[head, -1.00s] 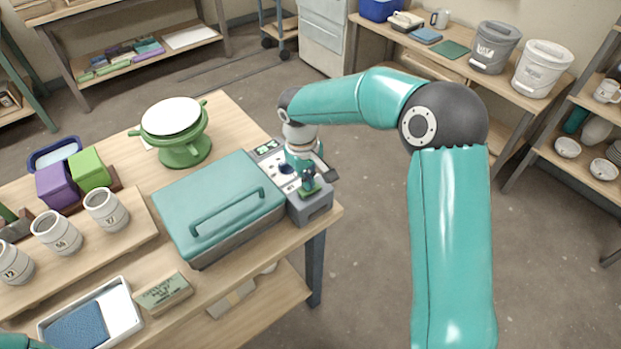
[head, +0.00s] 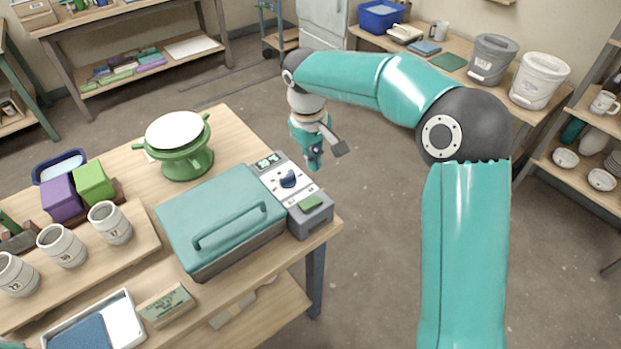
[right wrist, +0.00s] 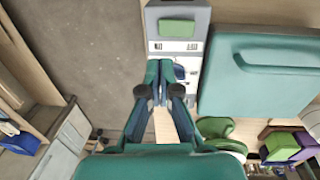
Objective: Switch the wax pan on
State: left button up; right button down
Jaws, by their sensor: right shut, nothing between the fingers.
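The wax pan has a teal lid (head: 222,216) with a bar handle, and a grey-and-white control panel (head: 275,176) on its right side. The panel carries a display (head: 268,161) with green digits, a dark blue knob (head: 288,179) and a green switch (head: 311,202). I cannot tell the switch's position. My right gripper (head: 314,166) is shut and empty, just beyond the panel's right edge and apart from it. In the right wrist view, its fingertips (right wrist: 166,72) overlap the knob area, with the green switch (right wrist: 177,28) above them. My left gripper is not in view.
A green banding wheel (head: 180,150) stands behind the pan. Numbered cups (head: 109,223), a tray (head: 128,316) and a labelled block (head: 167,305) are to the left and front. The floor right of the table is clear.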

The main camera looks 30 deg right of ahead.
jog(key=shift+d+r, duration=0.15)
jog(key=shift+r, duration=0.7)
jog(key=shift+d+r, duration=0.1)
jog(key=shift+r, duration=0.7)
